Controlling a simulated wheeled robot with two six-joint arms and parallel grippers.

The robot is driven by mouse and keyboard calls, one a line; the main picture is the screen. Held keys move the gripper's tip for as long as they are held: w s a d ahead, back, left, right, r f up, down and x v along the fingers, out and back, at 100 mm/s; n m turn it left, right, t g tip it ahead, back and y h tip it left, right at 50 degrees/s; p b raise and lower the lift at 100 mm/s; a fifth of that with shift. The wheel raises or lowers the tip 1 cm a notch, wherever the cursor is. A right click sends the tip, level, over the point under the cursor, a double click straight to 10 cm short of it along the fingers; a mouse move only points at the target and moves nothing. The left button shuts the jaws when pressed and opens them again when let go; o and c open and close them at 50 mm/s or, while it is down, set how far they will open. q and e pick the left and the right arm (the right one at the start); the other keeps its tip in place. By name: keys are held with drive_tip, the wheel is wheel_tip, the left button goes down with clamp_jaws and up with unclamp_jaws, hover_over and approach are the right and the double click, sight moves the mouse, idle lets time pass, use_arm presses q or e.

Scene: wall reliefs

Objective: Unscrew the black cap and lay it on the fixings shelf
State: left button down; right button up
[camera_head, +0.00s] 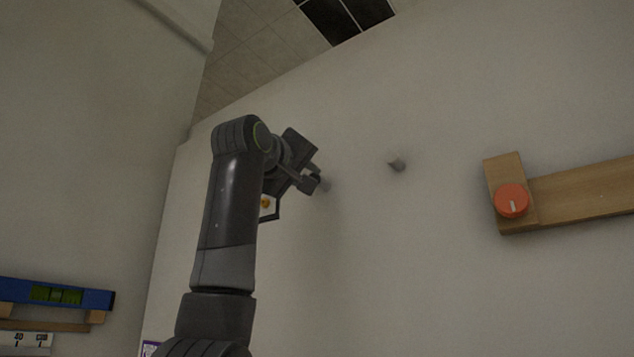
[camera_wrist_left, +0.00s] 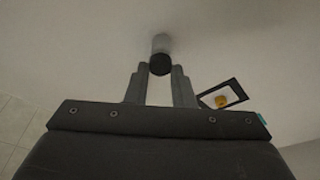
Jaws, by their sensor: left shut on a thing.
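In the left wrist view the black cap (camera_wrist_left: 160,65) sits on the end of a short grey stub (camera_wrist_left: 161,43) at the pale wall. The fingers of my left gripper (camera_wrist_left: 160,73) are on either side of the cap, shut on it. In the head view my left gripper (camera_head: 315,182) is close to the wall, and the cap is hidden there or too small to make out. I cannot tell how far the cap is screwed on. I cannot identify a fixings shelf in either view. My right gripper is not in view.
A dark-framed picture (camera_wrist_left: 222,97) hangs beside the gripper. A blue level (camera_head: 55,293) rests at lower left.

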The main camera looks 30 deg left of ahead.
use_arm(q)
drive_tip(key=shift+n+g+y, duration=0.3)
drive_tip(key=shift+n+g, duration=0.1)
drive_tip(key=shift+n, duration=1)
drive_tip(key=n+g+p, duration=0.1)
drive_tip(key=n, duration=0.4)
drive_tip(key=shift+n+y, duration=0.3)
drive_tip(key=shift+y, duration=0.1)
drive_tip(key=n+p, duration=0.1)
drive_tip(key=n, duration=0.1)
drive_tip(key=shift+s+r+n+g, duration=0.1)
drive_tip(key=shift+r+n+g, duration=0.05)
drive_tip(key=shift+n+g, duration=0.25)
drive_tip(key=c, duration=1.8)
unclamp_jaws()
drive_tip(key=shift+n, duration=0.3)
drive_tip(key=shift+c, duration=1.3)
drive_tip(key=shift+s, duration=0.3)
